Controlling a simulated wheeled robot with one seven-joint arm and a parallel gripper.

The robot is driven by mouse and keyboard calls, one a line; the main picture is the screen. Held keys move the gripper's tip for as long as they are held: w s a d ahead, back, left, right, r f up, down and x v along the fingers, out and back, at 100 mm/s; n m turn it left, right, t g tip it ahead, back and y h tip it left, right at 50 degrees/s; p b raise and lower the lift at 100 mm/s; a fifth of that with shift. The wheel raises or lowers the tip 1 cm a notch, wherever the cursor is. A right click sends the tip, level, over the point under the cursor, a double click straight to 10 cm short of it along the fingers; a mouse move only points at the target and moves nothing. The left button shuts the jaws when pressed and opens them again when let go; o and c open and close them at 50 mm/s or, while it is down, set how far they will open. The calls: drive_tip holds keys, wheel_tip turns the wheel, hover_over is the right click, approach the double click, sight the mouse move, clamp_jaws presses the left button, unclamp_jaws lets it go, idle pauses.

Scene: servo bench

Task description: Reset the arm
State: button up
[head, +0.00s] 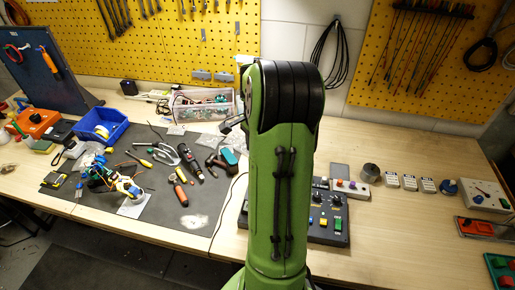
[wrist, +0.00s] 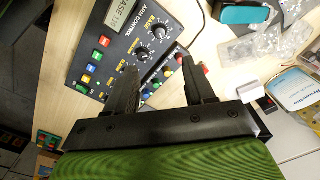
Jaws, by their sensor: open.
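The arm control box (wrist: 125,45) is black, with a lit display (wrist: 118,14) reading "BASE" and a partly legible number. It has dark knobs, one labelled BASE (wrist: 159,31), and a column of red, blue, yellow and green buttons (wrist: 94,66). In the head view the control box (head: 328,222) stands on the bench, partly hidden behind my green arm. A small servo arm (head: 112,182), blue, orange and white, stands on the dark mat at left. My gripper (wrist: 158,60) is open and empty, its black fingers over the box's lower edge. It is hidden in the head view.
The dark mat (head: 150,207) holds several loose tools (head: 187,160). A blue bin (head: 100,128) and a clear box (head: 203,104) stand behind. Bare bench (head: 400,225) lies right of the control box.

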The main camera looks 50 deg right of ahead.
idle(0.4)
drive_tip(key=a+r+n+t+h, duration=0.1)
drive_tip(key=a+r+n, duration=0.4)
drive_tip(key=a, duration=0.4)
drive_tip(key=a+r+n+t+h, duration=0.1)
drive_tip(key=a+r+n, duration=0.45)
drive_tip(key=a, duration=0.45)
drive_tip(key=s+a+n+t+y+b, duration=0.1)
drive_tip(key=s+a+n+t+y, duration=0.1)
drive_tip(key=s+a+n, duration=0.6)
drive_tip(key=a+n+t, duration=0.1)
drive_tip(key=a+n, duration=0.2)
drive_tip(key=shift+s+a+f+t, duration=0.15)
drive_tip(key=shift+s+a+t, duration=0.05)
drive_tip(key=shift+s+t, duration=0.1)
